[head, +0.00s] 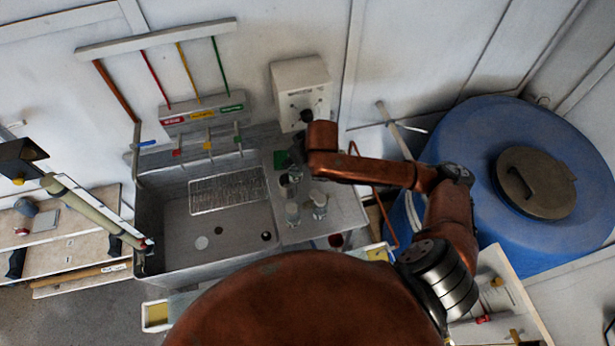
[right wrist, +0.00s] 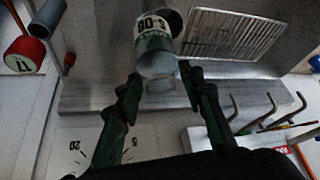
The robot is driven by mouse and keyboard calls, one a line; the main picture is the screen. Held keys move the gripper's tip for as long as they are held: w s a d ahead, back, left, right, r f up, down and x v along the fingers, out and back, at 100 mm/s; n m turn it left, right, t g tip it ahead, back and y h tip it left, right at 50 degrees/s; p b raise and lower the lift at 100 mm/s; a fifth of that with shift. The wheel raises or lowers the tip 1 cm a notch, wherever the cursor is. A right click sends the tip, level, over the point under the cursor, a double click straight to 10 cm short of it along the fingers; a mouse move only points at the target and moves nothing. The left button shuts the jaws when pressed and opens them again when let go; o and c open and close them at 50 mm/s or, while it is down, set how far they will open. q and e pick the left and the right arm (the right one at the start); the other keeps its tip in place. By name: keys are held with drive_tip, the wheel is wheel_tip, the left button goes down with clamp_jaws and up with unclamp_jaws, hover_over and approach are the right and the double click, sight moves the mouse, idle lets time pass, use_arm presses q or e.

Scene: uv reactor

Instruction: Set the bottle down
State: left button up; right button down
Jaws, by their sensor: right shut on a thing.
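My right gripper (head: 294,158) is above the drainboard right of the sink, by the wall. In the right wrist view its dark fingers (right wrist: 165,90) are on either side of a clear grey bottle (right wrist: 155,62) with a white label, and are shut on it. In the head view the held bottle is mostly hidden by the gripper and hard to pick out. Whether its base touches a surface cannot be told. Two clear bottles, one (head: 292,213) and another (head: 319,205), stand on the drainboard nearby. My left gripper is not in view.
The sink (head: 165,240) holds a wire rack (head: 228,190). Coloured taps (head: 207,143) and a white wall box (head: 300,85) are behind. A large blue tank (head: 460,150) is at right. A red-capped container (right wrist: 25,58) shows in the wrist view. The drainboard's right side (head: 345,205) is clear.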

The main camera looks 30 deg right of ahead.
drive_tip(key=d+n+p, duration=0.2)
drive_tip(key=d+p, duration=0.4)
wheel_tip(320, 180, down, 10)
drive_tip(key=p, duration=0.1)
drive_tip(key=shift+w+d+y, duration=0.35)
drive_tip(key=shift+w+y, duration=0.05)
drive_tip(key=shift+w, duration=0.05)
drive_tip(key=c, duration=1.3)
unclamp_jaws()
drive_tip(key=shift+f, duration=0.1)
drive_tip(key=v, duration=1.2)
drive_tip(key=shift+b, duration=0.35)
